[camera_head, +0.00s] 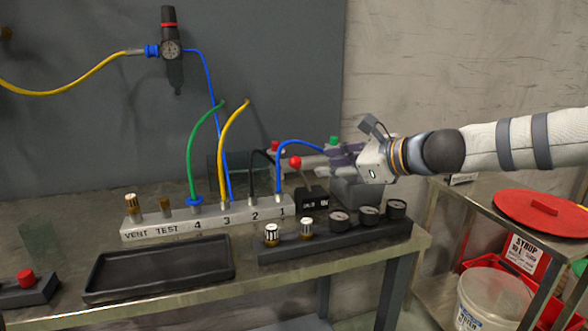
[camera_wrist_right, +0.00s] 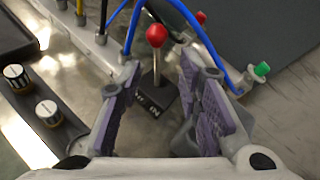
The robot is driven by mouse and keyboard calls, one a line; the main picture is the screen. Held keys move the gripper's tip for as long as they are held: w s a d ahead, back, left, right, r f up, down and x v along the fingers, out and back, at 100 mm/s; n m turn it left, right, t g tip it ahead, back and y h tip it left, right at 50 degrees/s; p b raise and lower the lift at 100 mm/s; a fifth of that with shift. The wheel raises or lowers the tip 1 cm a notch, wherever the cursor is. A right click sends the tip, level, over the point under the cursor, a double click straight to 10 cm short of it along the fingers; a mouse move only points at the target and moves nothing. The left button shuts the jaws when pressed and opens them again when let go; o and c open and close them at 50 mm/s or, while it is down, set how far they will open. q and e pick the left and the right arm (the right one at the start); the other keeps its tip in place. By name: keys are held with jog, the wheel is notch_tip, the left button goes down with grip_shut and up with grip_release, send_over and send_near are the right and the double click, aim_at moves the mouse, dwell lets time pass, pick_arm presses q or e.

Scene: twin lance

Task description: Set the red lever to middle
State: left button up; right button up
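The red lever has a red ball knob (camera_head: 295,161) on a thin metal stem, rising from a black labelled base (camera_head: 311,199) on the bench. In the right wrist view the red knob (camera_wrist_right: 156,35) and base (camera_wrist_right: 157,96) lie between and ahead of the finger pads. My right gripper (camera_head: 335,160) comes in from the right, just right of the lever in the head view. In the wrist view the right gripper (camera_wrist_right: 160,80) is open, with purple pads apart and nothing between them touching. My left gripper is out of view.
A grey manifold (camera_head: 240,216) with blue, black, yellow and green hoses stands left of the lever. A dark gauge rail (camera_head: 340,237) lies in front, beside a black tray (camera_head: 160,268). A blue hose (camera_wrist_right: 190,20) and green knob (camera_wrist_right: 261,69) are close to the right fingers.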

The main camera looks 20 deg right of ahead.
aim_at(301, 171)
jog(key=x, duration=0.3)
jog(key=f+b+x, duration=0.1)
jog(key=x, duration=0.4)
jog(key=shift+w+a+f, duration=0.1)
jog(key=shift+a+f, duration=0.1)
jog(key=shift+f, duration=0.1)
jog(key=shift+w+a+b, duration=0.3)
jog(key=shift+w+a, duration=0.05)
jog(key=shift+w, duration=0.2)
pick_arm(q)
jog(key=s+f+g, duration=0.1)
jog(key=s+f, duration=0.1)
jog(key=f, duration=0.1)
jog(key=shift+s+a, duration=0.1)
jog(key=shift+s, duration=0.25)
pick_arm(e)
jog(key=shift+r, duration=0.1)
jog(key=shift+c, duration=0.6)
jog(key=c, duration=0.4)
grip_shut()
